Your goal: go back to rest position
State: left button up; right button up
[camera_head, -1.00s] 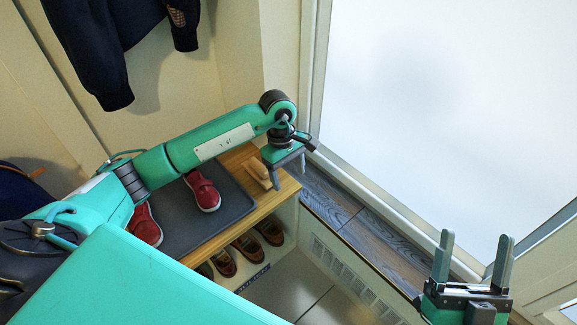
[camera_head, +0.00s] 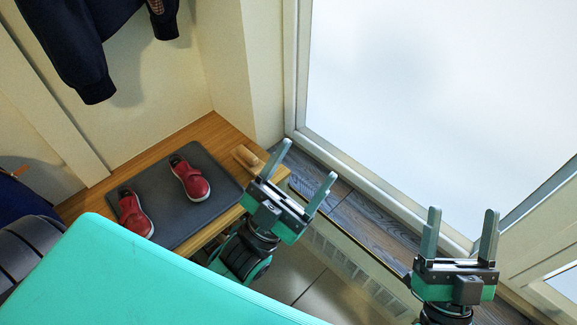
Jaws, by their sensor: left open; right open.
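My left gripper (camera_head: 307,163) is open and empty. It points up and to the right, in front of the right end of the wooden bench, and overlaps the bench's edge in the view. My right gripper (camera_head: 460,220) is open and empty at the lower right, with its fingers pointing up. Two red shoes rest on a dark grey mat on the bench: the left shoe (camera_head: 136,214) and the right shoe (camera_head: 190,180). Both stand apart from the grippers.
The wooden bench (camera_head: 212,128) carries the grey mat (camera_head: 218,208) and a small wooden block (camera_head: 247,158) near its right end. A dark jacket (camera_head: 75,45) hangs above. A frosted glass door (camera_head: 430,90) stands at the right. Floor tiles (camera_head: 290,272) show below.

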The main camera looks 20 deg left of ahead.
pick_arm(q)
jog(key=n+y, duration=0.1)
jog(key=n, duration=0.1)
jog(key=a+n+y, duration=0.1)
jog(key=n+y, duration=0.1)
jog(key=a+f+n+y, duration=0.1)
jog(key=n+y, duration=0.1)
jog(key=shift+w+a+t, duration=0.1)
jog(key=shift+w+t, duration=0.05)
jog(key=shift+t, duration=0.25)
